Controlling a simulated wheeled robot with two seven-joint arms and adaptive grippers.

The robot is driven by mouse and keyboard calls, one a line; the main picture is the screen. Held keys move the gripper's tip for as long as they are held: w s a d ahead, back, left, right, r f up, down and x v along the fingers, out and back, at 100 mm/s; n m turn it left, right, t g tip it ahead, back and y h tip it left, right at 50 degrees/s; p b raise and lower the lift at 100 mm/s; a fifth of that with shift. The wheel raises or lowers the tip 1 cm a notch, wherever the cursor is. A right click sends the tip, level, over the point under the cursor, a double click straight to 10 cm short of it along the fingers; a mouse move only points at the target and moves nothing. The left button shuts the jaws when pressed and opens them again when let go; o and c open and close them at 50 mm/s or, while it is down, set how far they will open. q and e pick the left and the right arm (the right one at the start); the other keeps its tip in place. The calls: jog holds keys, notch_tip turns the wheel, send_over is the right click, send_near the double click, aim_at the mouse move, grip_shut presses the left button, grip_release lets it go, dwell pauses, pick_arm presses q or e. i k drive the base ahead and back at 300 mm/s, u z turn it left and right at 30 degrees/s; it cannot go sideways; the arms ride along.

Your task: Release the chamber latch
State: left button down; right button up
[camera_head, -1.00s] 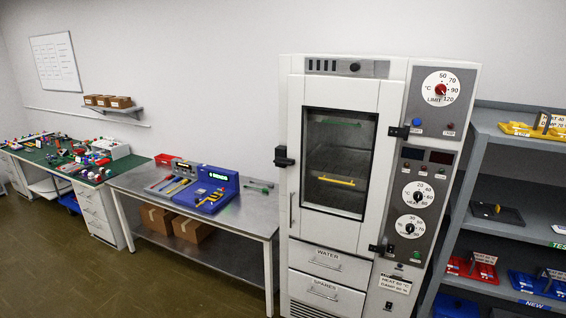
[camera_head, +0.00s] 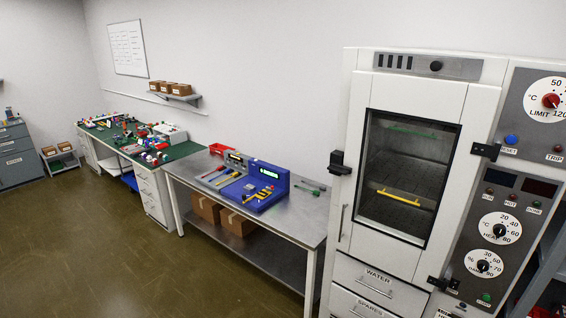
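The test chamber (camera_head: 366,232) is a tall white cabinet at the right of the head view. Its door is shut and has a dark window (camera_head: 405,178) with a yellow-handled rack (camera_head: 398,196) behind it. The black chamber latch (camera_head: 338,163) sits on the door's left edge, with a thin vertical handle (camera_head: 341,223) below it. Black hinges (camera_head: 485,151) are on the door's right side. Neither of my grippers is in view, so their state is hidden.
A metal bench (camera_head: 300,208) with a blue keypad tester (camera_head: 263,186) stands left of the chamber. A green-topped bench (camera_head: 183,151) with small parts stands farther left. A control panel with dials (camera_head: 500,229) is right of the door. The floor (camera_head: 80,245) at left is clear.

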aim_at(334, 167)
jog(key=u, duration=0.15)
jog(key=i, duration=1.3)
jog(key=z, duration=0.75)
